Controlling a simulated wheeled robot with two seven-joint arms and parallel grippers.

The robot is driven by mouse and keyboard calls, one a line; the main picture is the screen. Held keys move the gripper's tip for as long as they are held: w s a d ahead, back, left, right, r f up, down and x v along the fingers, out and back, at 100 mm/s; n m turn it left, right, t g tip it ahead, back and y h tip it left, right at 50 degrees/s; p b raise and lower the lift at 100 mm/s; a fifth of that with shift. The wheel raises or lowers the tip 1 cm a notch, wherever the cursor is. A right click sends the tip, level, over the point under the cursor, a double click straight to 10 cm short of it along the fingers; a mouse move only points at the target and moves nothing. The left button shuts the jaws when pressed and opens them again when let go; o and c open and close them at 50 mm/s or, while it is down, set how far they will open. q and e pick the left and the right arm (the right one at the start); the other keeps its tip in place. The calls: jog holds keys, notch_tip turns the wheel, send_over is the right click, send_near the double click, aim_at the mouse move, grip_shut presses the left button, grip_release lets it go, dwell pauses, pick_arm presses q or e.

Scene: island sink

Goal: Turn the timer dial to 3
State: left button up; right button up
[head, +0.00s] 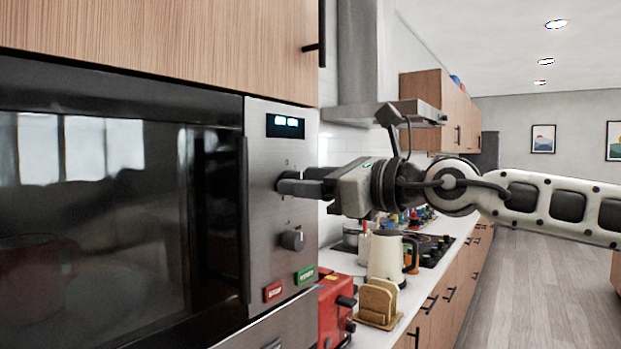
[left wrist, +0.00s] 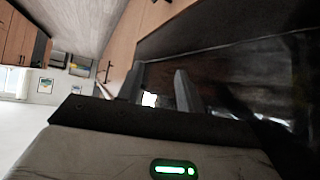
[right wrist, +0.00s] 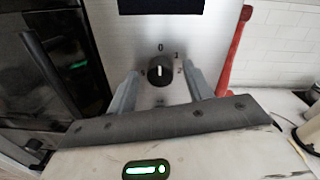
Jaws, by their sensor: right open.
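The microwave's steel control panel (head: 262,228) carries two dark dials, one above the other. The upper dial, a black knob (right wrist: 160,70) with a white pointer mark, has the numbers 0, 1 and 2 visible around it in the right wrist view. Its pointer is about upright, toward 0. The lower dial (head: 293,240) is clear in the head view. My right gripper (right wrist: 161,82) is open, with its fingers on either side of the upper dial and visible gaps to it. In the head view, this gripper (head: 284,183) hides most of that dial. My left gripper (left wrist: 155,82) looks open and empty.
A lit display (head: 285,125) sits above the dials. Red (head: 273,291) and green (head: 305,274) buttons sit below. The door handle (head: 243,220) is left of the panel. A red toaster (head: 336,308) and a cream kettle (head: 387,258) stand on the right counter.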

jog(key=c, duration=1)
jog(key=shift+b, duration=0.4)
